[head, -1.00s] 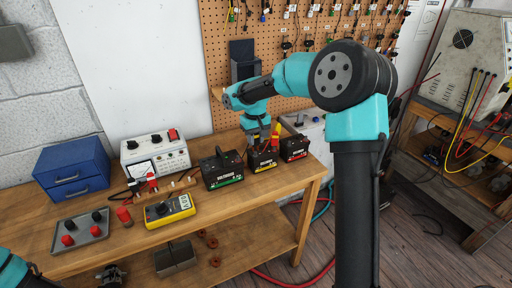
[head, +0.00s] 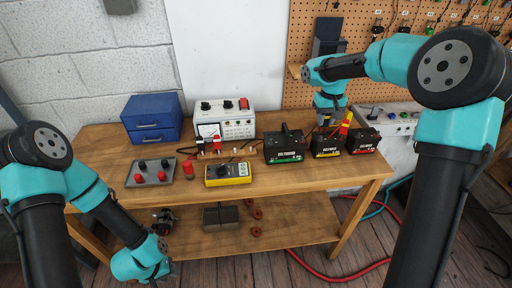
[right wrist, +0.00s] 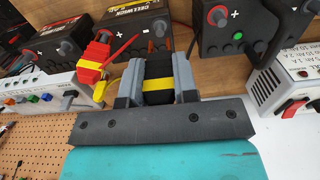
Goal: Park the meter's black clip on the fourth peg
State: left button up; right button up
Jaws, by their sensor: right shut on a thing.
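My right gripper (head: 328,118) is over the back of the yellow-labelled battery (head: 328,143). It is shut on a black clip with a yellow band (right wrist: 158,84), seen between the fingers in the right wrist view; in the head view the clip is mostly hidden. A red clip with a yellow band (head: 346,124) stands beside it and also shows in the right wrist view (right wrist: 96,60). The white meter (head: 226,121) stands to the left. A low wooden peg strip (head: 241,152) lies in front of it; single pegs are too small to tell apart. My left gripper (head: 166,257) is low, before the lower shelf; its jaws are unclear.
Dark and red clips (head: 217,144) stand before the meter. Green-labelled (head: 285,146) and red-labelled (head: 364,140) batteries flank the middle one.

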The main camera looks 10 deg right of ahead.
jog(key=shift+r, duration=0.1)
jog(key=shift+r, duration=0.65)
notch_tip(320, 180, up, 4)
jog(key=shift+r, duration=0.1)
jog(key=shift+w+a+r, duration=0.15)
jog(key=shift+a+r, duration=0.05)
jog(key=shift+a, duration=0.45)
jog(key=w+a+n, duration=0.3)
jog(key=a, duration=0.9)
jog(key=w+a+n, duration=0.3)
jog(key=w+a, duration=0.1)
jog(key=a, duration=0.8)
jog(key=f, duration=1.3)
jog(key=shift+s+d, duration=0.25)
jog(key=shift+d, duration=0.05)
jog(key=shift+f, duration=0.55)
jog(key=shift+f, duration=0.15)
jog(key=shift+f, duration=1.05)
